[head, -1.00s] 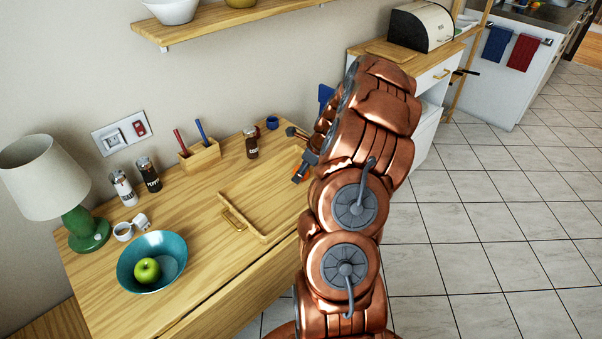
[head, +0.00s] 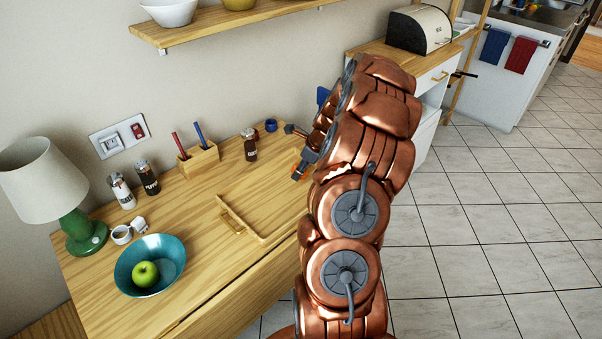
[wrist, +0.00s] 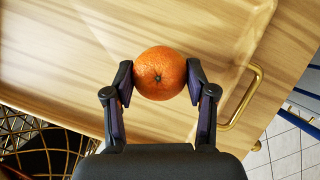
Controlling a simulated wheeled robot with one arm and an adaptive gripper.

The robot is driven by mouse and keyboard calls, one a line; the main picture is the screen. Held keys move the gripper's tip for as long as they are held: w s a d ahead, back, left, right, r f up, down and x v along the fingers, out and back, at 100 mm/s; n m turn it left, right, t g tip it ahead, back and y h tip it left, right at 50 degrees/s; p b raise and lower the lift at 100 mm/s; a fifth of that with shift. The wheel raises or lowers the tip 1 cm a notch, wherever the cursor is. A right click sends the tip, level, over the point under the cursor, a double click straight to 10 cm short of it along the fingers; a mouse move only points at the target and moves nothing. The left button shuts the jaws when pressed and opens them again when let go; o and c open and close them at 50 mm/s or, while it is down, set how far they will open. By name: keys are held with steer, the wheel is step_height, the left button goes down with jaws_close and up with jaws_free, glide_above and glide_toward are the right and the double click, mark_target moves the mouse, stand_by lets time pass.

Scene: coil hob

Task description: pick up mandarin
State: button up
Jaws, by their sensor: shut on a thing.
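The mandarin (wrist: 160,73) is a round orange fruit with a small dark stem spot. In the wrist view it sits between the two fingertips of my gripper (wrist: 160,80), with a finger against it on each side. My gripper is shut on the mandarin, over the wooden tray. In the head view my gripper (head: 301,160) is at the right end of the wooden table, partly behind my arm. Only a little orange shows there, and I cannot tell whether it is the fruit.
The wooden tray (head: 262,237) with brass handles lies on the table. A teal bowl (head: 173,249) holds a green apple (head: 145,273). A green lamp (head: 85,236), two shakers, small cups, a pen holder (head: 198,160) and a brown jar (head: 249,146) stand along the wall. Open tiled floor lies right.

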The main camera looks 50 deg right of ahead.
step_height(320, 180, up, 2)
steer(key=s+a+r+b, duration=0.1)
steer(key=s+a+b, duration=0.25)
steer(key=s, duration=1.15)
steer(key=w+a+r+p, duration=0.35)
steer(key=a+p, duration=0.25)
steer(key=a, duration=0.4)
steer(key=w+a+r+p, duration=0.3)
steer(key=w+a+p, duration=0.15)
steer(key=a, duration=0.55)
steer(key=w+a+p, duration=0.3)
steer(key=w+a, duration=0.1)
steer(key=a, duration=0.7)
steer(key=w+a+f+p, duration=0.1)
steer(key=w+a+p, duration=0.2)
steer(key=a, duration=0.9)
steer(key=shift+w, duration=0.7)
steer(key=shift+d+f, duration=0.1)
steer(key=shift+f, duration=0.1)
steer(key=shift+f+b, duration=1.9)
steer(key=shift+f, duration=0.5)
steer(key=shift+f+b, duration=0.35)
steer(key=shift+f, duration=0.1)
